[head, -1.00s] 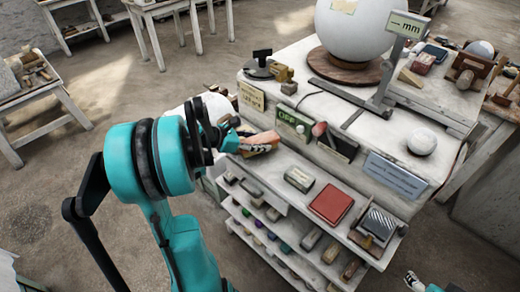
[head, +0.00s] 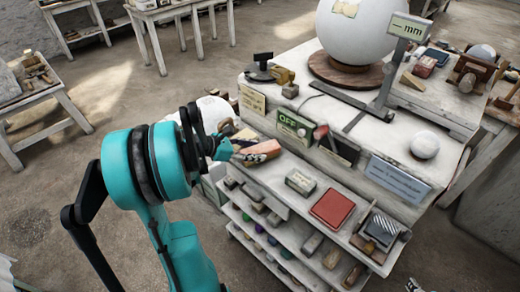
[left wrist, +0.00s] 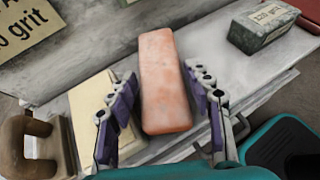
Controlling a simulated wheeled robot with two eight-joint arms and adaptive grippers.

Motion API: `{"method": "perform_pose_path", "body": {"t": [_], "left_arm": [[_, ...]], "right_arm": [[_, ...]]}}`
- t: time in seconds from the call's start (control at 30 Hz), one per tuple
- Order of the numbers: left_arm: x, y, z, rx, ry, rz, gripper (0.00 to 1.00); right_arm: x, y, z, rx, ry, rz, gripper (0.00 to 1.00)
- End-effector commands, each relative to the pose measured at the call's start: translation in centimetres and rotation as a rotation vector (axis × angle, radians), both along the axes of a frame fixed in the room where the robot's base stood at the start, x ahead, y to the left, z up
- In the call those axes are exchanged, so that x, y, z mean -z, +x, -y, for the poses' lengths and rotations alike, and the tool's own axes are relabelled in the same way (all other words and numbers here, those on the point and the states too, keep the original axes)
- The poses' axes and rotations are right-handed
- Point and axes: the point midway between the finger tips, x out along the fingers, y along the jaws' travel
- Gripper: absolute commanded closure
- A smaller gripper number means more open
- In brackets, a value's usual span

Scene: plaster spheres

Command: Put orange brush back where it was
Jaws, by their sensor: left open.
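The orange brush (head: 262,148) lies on the narrow upper ledge at the front of the white bench. In the left wrist view its orange, block-like top (left wrist: 165,85) shows; the bristle side is mostly hidden. My left gripper (head: 229,145) is at the brush's left end. In the left wrist view its two fingers (left wrist: 160,88) are open, one on each side of the brush, with a visible gap on both sides. A bit of my right gripper (head: 412,286) shows at the bottom edge, too cut off to read.
A grey-green grit box (head: 300,182) and a red block (head: 332,208) sit on the same ledge to the right. A pale yellow block (left wrist: 93,105) lies close left of the fingers. The OFF sign (head: 293,127) stands behind. Lower shelves hold several small blocks.

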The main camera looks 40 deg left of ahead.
Motion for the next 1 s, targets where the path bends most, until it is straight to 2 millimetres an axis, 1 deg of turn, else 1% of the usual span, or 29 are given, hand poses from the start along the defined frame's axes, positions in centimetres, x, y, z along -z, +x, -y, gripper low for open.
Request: {"method": "perform_pose_path", "body": {"t": [0.03, 0.1, 0.2, 0.33, 0.5, 0.6, 0.67, 0.73, 0.77, 0.87, 0.9, 0.97, 1.0], "left_arm": [[-0.9, -1.0, -0.6, -0.004, 0.0, 0.0, 0.49], [-1.7, -2.2, -1.3, -0.005, -0.001, 0.0, 0.49], [-2.7, -3.9, -2.2, -0.004, 0.0, 0.0, 0.49], [-3.7, -5.7, -3.0, -0.002, 0.0, 0.0, 0.49], [-4.3, -6.9, -3.6, -0.001, 0.0, 0.0, 0.49], [-4.4, -7.1, -3.6, 0.001, 0.0, 0.0, 0.49], [-4.4, -6.9, -3.2, 0.014, 0.016, -0.002, 0.49], [-4.5, -6.3, -1.8, 0.057, 0.075, -0.006, 0.49], [-4.5, -5.9, -0.7, 0.09, 0.115, -0.009, 0.49], [-4.4, -4.8, 4.1, 0.257, 0.33, -0.016, 0.49], [-4.3, -4.5, 6.4, 0.35, 0.444, -0.012, 0.49], [-4.1, -4.7, 9.9, 0.509, 0.633, 0.003, 0.49], [-3.9, -5.0, 12.0, 0.621, 0.763, 0.022, 0.49]], "right_arm": [[-0.7, 0.0, 0.0, 0.0, 0.0, 0.0, 0.37], [-1.2, 0.0, 0.0, 0.0, 0.0, 0.0, 0.37], [-1.8, 0.0, 0.0, 0.0, 0.0, 0.0, 0.37], [-2.4, 0.0, 0.0, 0.0, 0.0, 0.0, 0.37], [-2.7, 0.0, 0.0, 0.0, 0.0, 0.0, 0.37], [-2.7, 0.0, 0.0, 0.0, 0.0, 0.0, 0.37], [-2.7, 0.0, 0.0, 0.0, 0.0, 0.0, 0.37], [-2.7, 0.0, 0.0, 0.0, 0.0, 0.0, 0.37], [-2.7, 0.0, 0.0, 0.0, 0.0, 0.0, 0.37], [-2.7, 0.0, 0.0, 0.0, 0.0, 0.0, 0.37], [-2.7, 0.0, 0.0, 0.0, 0.0, 0.0, 0.37], [-2.7, 0.0, 0.0, 0.0, 0.0, 0.0, 0.37], [-2.7, 0.0, 0.0, 0.0, 0.0, 0.0, 0.37]]}}
